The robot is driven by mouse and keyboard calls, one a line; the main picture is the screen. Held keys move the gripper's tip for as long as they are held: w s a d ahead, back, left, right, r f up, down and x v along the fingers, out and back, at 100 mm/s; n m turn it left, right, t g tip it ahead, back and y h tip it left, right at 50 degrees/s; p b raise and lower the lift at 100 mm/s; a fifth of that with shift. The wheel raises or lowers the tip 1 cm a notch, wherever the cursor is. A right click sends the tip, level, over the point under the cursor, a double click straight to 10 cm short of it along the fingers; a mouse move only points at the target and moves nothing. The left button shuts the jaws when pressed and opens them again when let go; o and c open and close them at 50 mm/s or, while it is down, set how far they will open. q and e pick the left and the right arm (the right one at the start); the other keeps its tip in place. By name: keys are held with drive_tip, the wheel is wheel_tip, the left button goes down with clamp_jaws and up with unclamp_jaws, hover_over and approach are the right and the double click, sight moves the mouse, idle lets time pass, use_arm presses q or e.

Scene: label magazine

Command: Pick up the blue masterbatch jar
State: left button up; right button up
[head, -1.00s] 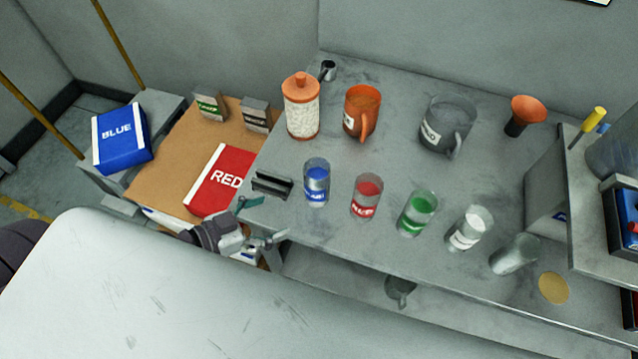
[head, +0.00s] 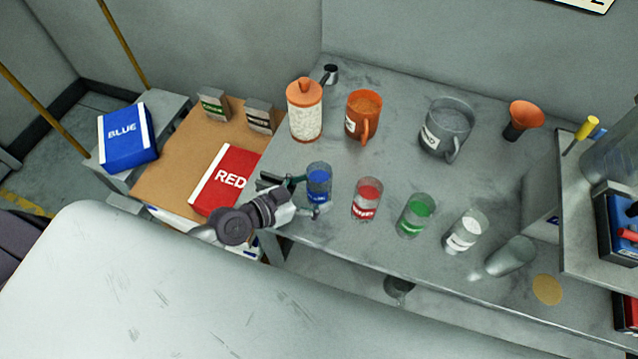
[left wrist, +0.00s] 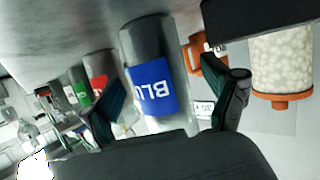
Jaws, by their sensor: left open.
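In the left wrist view the jar (left wrist: 152,75) appears upside down between the two spread fingertips of my left gripper (left wrist: 168,112). The left gripper is open, and I cannot tell whether either finger touches the jar. My right gripper does not show.
A red jar (head: 366,200), a green jar (head: 416,216) and a white jar (head: 464,232) stand in a row to the right. Behind are an orange-lidded canister (head: 305,110) and an orange jug (head: 362,116).

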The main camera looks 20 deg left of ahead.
use_arm(q)
drive_tip(key=shift+x, duration=1.1)
drive_tip(key=shift+s+f, duration=0.1)
drive_tip(key=shift+c, duration=0.2)
